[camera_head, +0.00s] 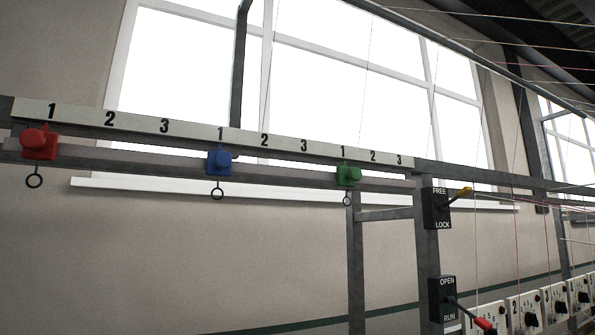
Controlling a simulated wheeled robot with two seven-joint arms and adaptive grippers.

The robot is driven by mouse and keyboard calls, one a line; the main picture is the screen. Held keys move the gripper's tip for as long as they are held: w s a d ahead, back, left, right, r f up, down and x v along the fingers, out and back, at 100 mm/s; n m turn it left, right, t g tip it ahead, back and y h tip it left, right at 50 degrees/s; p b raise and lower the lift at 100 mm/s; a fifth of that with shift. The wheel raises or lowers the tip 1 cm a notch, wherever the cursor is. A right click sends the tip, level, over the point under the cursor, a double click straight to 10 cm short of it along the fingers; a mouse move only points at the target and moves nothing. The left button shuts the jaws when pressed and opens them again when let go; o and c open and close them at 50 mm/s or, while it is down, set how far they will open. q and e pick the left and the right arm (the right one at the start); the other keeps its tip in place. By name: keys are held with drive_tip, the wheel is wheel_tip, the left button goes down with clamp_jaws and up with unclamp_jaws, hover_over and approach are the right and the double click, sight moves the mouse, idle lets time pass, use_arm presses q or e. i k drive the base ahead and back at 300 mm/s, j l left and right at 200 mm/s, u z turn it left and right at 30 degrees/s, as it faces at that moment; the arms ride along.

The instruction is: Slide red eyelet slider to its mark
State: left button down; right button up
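The red eyelet slider (39,143) sits on the grey rail at the far left of the head view. It has a round red knob and a black ring eyelet hanging below. It stands just below the mark 1 (52,110) at the left end of the white scale strip (81,119). Marks 2 (109,120) and 3 (165,126) of its section lie to its right. Which mark is meant for it is not shown. Neither of my grippers is in view.
A blue slider (219,161) and a green slider (348,175) sit on the same rail, each near its own 1. Right of the rail are a FREE/LOCK lever box (437,208), an OPEN/RUN lever box (443,299) and a row of dial panels (524,312). Thin threads run at right.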

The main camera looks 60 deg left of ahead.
sight(38, 145)
drive_tip(key=k+l+u, duration=0.2)
drive_tip(key=u, duration=0.25)
drive_tip(key=k+l+u, duration=0.15)
drive_tip(key=u, duration=0.25)
drive_tip(key=i+u, duration=0.15)
drive_tip(key=u, duration=0.3)
drive_tip(key=i+u, duration=0.15)
drive_tip(key=u, duration=0.3)
drive_tip(key=i+u, duration=0.15)
drive_tip(key=u, duration=0.3)
